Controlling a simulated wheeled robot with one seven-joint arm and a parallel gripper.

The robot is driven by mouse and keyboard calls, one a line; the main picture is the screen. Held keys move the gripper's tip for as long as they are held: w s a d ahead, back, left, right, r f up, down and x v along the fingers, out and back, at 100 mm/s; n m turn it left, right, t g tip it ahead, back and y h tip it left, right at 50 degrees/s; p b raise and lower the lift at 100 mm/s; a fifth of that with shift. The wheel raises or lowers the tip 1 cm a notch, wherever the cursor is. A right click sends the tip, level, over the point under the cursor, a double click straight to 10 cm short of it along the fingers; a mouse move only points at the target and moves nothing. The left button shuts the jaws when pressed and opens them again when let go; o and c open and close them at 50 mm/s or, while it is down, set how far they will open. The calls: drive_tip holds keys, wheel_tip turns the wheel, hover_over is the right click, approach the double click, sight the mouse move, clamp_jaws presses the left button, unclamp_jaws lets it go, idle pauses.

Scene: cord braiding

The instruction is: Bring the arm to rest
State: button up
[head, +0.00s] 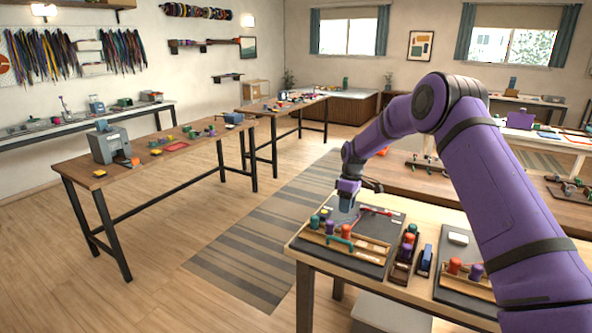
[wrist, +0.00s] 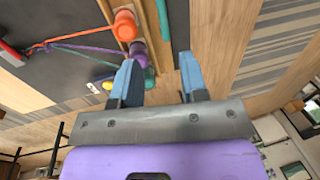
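My gripper (head: 347,203) hangs over the near worktable in the head view, above the dark braiding board (head: 376,222). In the wrist view its two blue fingers (wrist: 158,72) stand apart with a clear gap and nothing held between them. A wooden rack (head: 352,247) along the board's near edge holds teal, purple and orange spools. The wrist view shows an orange spool (wrist: 125,26) and a purple spool (wrist: 138,50) beyond the fingers, with cords running from them across the dark board. The exact height of the gripper above the board is hard to tell.
Right of the board stand a small spool rack (head: 404,252) and a blue object (head: 425,261). Another dark board (head: 460,286) with spools lies further right, partly behind my arm. A striped rug (head: 262,243) and open floor lie left of the table.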

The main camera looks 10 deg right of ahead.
drive_tip(key=s+d+r+m+t+h, duration=0.1)
drive_tip(key=s+r+m+t, duration=0.15)
drive_tip(key=s+r, duration=1.05)
drive_tip(key=s+r+m+t, duration=0.1)
drive_tip(key=s+r+m, duration=0.2)
drive_tip(key=s+r, duration=1)
drive_tip(key=s+d+r+m+t, duration=0.1)
drive_tip(key=s+r+m+t, duration=0.1)
drive_tip(key=s, duration=1.1)
drive_tip(key=s+d+r+m+t, duration=0.1)
drive_tip(key=s+r+m, duration=0.2)
drive_tip(key=s, duration=1)
drive_tip(key=shift+d+r+t, duration=0.25)
drive_tip(key=shift+r+t, duration=0.1)
drive_tip(key=shift+r, duration=0.05)
